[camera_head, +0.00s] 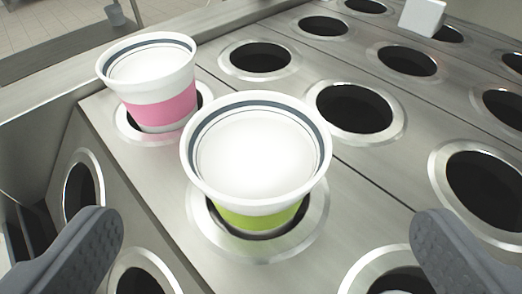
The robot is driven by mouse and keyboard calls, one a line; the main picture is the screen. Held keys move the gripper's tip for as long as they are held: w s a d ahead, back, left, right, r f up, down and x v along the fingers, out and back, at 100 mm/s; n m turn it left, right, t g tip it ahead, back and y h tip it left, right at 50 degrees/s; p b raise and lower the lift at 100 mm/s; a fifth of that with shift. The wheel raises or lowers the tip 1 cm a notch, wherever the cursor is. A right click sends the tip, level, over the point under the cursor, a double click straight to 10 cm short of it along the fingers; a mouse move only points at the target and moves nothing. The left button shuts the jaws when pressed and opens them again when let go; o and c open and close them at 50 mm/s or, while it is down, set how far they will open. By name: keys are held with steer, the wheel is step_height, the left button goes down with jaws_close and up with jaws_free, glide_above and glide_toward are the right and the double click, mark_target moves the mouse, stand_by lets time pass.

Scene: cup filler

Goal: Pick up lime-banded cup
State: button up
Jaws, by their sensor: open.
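The lime-banded cup (257,219) is white with a lime green band and a dark ring inside its rim. It sits upright in a round metal-rimmed hole near the middle of the view. My gripper (265,245) is open, with one grey finger at the lower left and the other at the lower right. The cup stands between and beyond the two fingers, and neither finger touches it. The lower part of the cup is hidden in its hole.
A pink-banded cup (160,108) sits in a hole behind and left of the lime-banded one. The metal plate (290,84) has several empty holes to the right and back. A small white block (422,17) is at the back right. A raised metal edge runs along the left.

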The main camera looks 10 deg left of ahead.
mark_target(255, 153)
steer(key=x, duration=0.5)
steer(key=shift+w+a+f, duration=0.1)
steer(key=shift+w+a, duration=0.05)
steer(key=shift+w, duration=0.05)
steer(key=shift+b+x, duration=0.5)
steer(key=shift+x, duration=2.05)
steer(key=shift+s+a+f, duration=0.1)
steer(key=shift+a+f, duration=0.05)
steer(key=shift+a, duration=0.05)
steer(key=c, duration=1.1)
steer(key=shift+o, duration=0.2)
